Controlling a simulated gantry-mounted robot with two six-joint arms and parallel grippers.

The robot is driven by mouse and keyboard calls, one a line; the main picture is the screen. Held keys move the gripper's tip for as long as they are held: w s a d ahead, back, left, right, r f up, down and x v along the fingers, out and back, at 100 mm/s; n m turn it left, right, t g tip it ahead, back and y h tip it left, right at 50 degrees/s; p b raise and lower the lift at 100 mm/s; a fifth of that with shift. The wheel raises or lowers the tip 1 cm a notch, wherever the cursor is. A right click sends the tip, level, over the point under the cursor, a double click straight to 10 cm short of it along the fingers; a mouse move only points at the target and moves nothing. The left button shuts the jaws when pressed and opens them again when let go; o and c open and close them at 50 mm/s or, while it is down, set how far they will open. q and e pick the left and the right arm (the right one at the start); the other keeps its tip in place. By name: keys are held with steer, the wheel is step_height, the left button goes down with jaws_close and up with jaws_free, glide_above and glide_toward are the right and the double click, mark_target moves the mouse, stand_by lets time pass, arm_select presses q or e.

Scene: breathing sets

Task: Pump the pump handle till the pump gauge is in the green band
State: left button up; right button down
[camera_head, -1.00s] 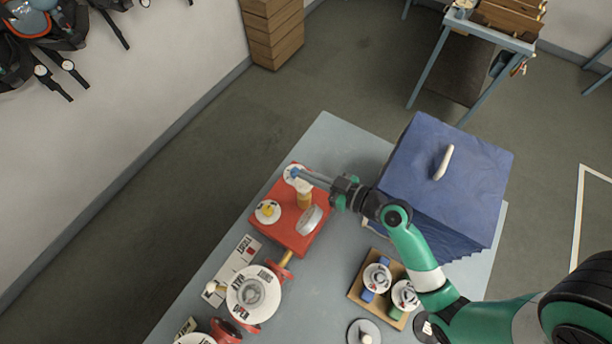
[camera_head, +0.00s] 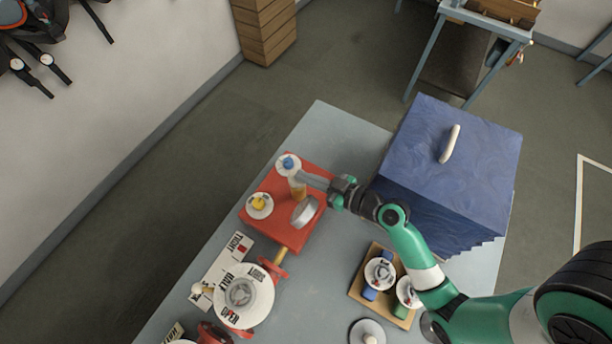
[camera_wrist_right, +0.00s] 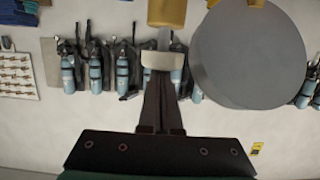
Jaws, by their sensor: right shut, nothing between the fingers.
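The pump stands on a red box (camera_head: 270,222). Its brass barrel (camera_head: 298,193) shows just below my right fingertips in the head view and at the top of the wrist view (camera_wrist_right: 167,12). The cream pump handle (camera_wrist_right: 163,60) sits on a rod at the barrel. My right gripper (camera_wrist_right: 160,78) is shut and empty, its fingertips at the handle; I cannot tell if they touch it. The round grey gauge (camera_head: 305,212) is beside the barrel, and it is large in the wrist view (camera_wrist_right: 250,55). Its needle and green band cannot be read. My left gripper is out of view.
White discs with a blue knob (camera_head: 288,162) and a yellow knob (camera_head: 259,204) are on the red box. A valve dial (camera_head: 242,293) lies nearer. A blue box (camera_head: 445,165) stands right of my arm, with a wooden tray (camera_head: 364,292) in front.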

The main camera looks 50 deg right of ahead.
steer(key=shift+f, duration=0.1)
step_height(320, 180, up, 5)
steer(key=p, duration=0.5)
steer(key=shift+r, duration=0.2)
steer(key=f+p+v, duration=0.1)
steer(key=p+v, duration=0.6)
steer(key=v, duration=0.2)
steer(key=shift+s, duration=0.45)
steer(key=shift+d, duration=0.1)
stand_by(0.3)
